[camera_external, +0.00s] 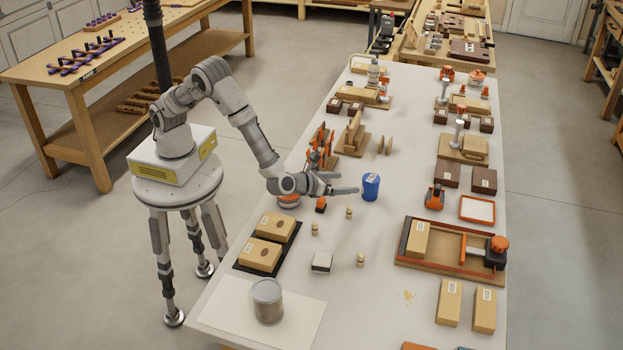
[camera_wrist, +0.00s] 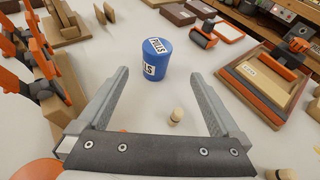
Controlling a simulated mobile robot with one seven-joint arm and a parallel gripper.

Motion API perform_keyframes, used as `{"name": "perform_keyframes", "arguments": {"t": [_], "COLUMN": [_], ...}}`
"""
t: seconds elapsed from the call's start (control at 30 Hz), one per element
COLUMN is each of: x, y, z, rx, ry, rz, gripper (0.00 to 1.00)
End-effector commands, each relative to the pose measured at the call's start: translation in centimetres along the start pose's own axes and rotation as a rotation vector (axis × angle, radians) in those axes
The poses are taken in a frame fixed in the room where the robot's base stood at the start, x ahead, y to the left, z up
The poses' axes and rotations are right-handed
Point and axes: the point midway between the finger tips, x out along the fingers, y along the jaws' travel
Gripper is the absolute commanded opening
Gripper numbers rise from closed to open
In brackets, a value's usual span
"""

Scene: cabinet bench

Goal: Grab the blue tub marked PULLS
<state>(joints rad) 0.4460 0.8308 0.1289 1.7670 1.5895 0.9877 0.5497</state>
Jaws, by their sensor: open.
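The blue tub (camera_external: 371,188) stands upright on the white bench top, near its middle. In the wrist view the tub (camera_wrist: 157,60) shows a white label reading PULLS on its top and another on its side. My gripper (camera_external: 345,183) is low over the bench, just left of the tub in the external view. In the wrist view my gripper (camera_wrist: 163,72) has its two fingers wide apart and nothing between them. The tub lies ahead, around the line of the fingertips; I cannot tell whether it is slightly beyond them.
Small wooden knobs (camera_external: 349,213) stand on the bench near my gripper. Orange clamps (camera_external: 322,145) and a wooden jig (camera_external: 352,135) are behind it. An orange-framed wooden fixture (camera_external: 450,275) lies at the front right. The bench right around the tub is clear.

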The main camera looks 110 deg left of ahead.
Motion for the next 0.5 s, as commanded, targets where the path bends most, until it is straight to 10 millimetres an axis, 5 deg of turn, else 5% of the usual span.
{"name": "perform_keyframes", "arguments": {"t": [0.5], "x": [10.3], "y": [0.2], "z": [0.0], "rx": [-0.004], "ry": [0.001], "rz": [0.005], "gripper": [1.00]}}
